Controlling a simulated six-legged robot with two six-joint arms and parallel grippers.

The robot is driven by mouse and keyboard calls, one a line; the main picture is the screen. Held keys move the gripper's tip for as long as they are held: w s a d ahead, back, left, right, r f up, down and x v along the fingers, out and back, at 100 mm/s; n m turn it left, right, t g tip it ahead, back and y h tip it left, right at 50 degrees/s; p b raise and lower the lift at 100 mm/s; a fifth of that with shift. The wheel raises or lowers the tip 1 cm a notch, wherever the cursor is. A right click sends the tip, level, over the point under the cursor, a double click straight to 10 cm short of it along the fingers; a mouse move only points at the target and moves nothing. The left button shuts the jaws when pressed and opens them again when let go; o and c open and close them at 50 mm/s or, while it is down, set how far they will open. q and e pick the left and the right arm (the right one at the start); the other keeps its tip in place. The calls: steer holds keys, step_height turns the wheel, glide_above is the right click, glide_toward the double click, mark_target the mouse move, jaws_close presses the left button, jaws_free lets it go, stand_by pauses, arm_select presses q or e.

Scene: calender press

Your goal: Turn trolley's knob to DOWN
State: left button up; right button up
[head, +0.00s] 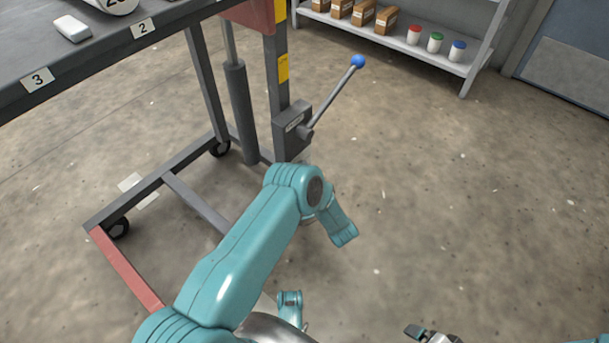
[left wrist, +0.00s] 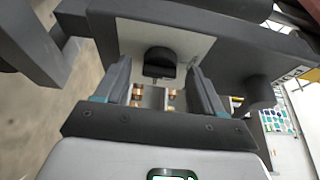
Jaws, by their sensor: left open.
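In the left wrist view, a black knob (left wrist: 160,62) sits on a pale plate (left wrist: 197,45) fixed to a dark part of the trolley. My left gripper (left wrist: 163,84) is open, with one finger on each side of the knob. Whether the fingers touch it cannot be told. In the head view the trolley (head: 189,210) stands at left, and my left arm reaches to its post. The knob and left gripper are hidden there. My right gripper (head: 433,335) shows only partly at the bottom edge, apart from the trolley.
A lever with a blue ball (head: 358,61) sticks out from a grey box (head: 291,131) on the trolley's post. A shelf (head: 400,43) with boxes and jars stands at the back. The floor at right is clear.

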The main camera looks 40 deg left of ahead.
arm_select(q)
steer(key=shift+w+a, duration=0.25)
steer(key=shift+a, duration=0.15)
steer(key=c, duration=1.1)
